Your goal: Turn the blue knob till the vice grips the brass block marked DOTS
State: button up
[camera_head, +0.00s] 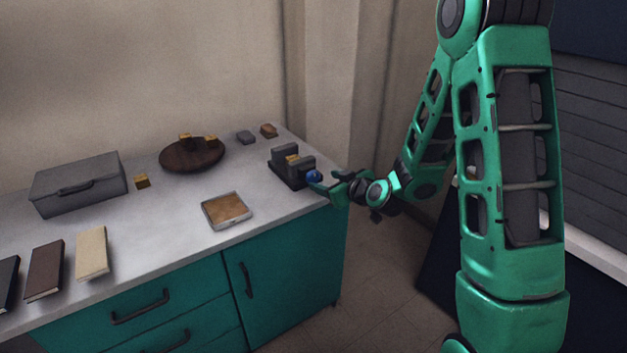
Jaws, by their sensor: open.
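The dark grey vice (284,174) stands near the right end of the counter. A brass block (293,159) sits between its jaws; its marking is too small to read, and I cannot tell whether the jaws touch it. The blue knob (313,177) is on the vice's right side, facing my arm. My gripper (322,183) is open at the knob, with its green fingers around or beside it; contact is unclear. Other small brass blocks are a lone one (142,182) on the counter and two on the round brown board (177,158).
A grey case (78,187) stands at the back left. A shallow tray (226,224) lies in front of the vice. Several books, one cream (92,253), lie at the front left. Small grey (246,137) and brown (269,131) pieces lie at the back.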

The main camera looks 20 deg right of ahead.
aim_at(314, 177)
jog(key=x, duration=0.7)
jog(key=shift+w+a+f, duration=0.1)
jog(key=shift+w, duration=0.1)
jog(key=c, duration=1.1)
jog(key=shift+o, duration=0.2)
jog(key=shift+a, duration=0.2)
jog(key=shift+d, duration=0.15)
